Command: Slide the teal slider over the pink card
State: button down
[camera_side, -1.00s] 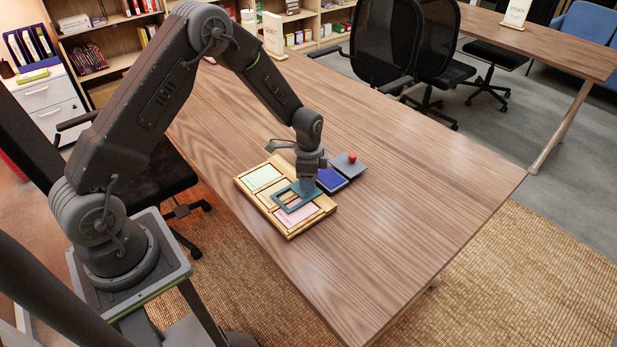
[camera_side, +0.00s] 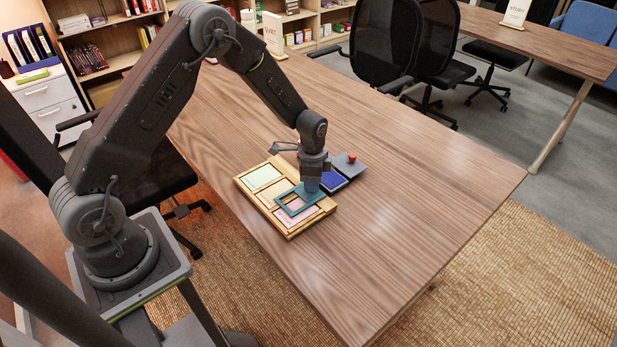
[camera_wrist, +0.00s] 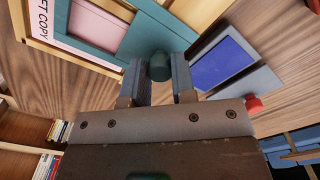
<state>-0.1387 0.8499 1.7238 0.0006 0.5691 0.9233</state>
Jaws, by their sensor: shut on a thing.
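The teal slider (camera_side: 284,202) is a flat open frame lying on the wooden board (camera_side: 242,185). Its window lies partly over the pink card (camera_side: 301,217), at the board's near end. In the wrist view the teal slider (camera_wrist: 112,53) frames part of the pink card (camera_wrist: 93,22). My gripper (camera_side: 311,188) is shut on the slider's knob (camera_wrist: 159,66), which sits between its two fingers. The near edge of the pink card still shows outside the frame in the side view.
A pale green card (camera_side: 261,177) and a cream card lie on the board's farther part. A device with a blue screen (camera_side: 331,180) and a red button (camera_side: 351,158) stands right beside my gripper. The table (camera_side: 420,200) is clear to the right and in front.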

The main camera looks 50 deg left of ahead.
aim_at(319, 196)
jog(key=d, duration=0.3)
jog(key=c, duration=0.9)
grip_release()
notch_tip(319, 196, up, 14)
jog(key=shift+f, duration=0.1)
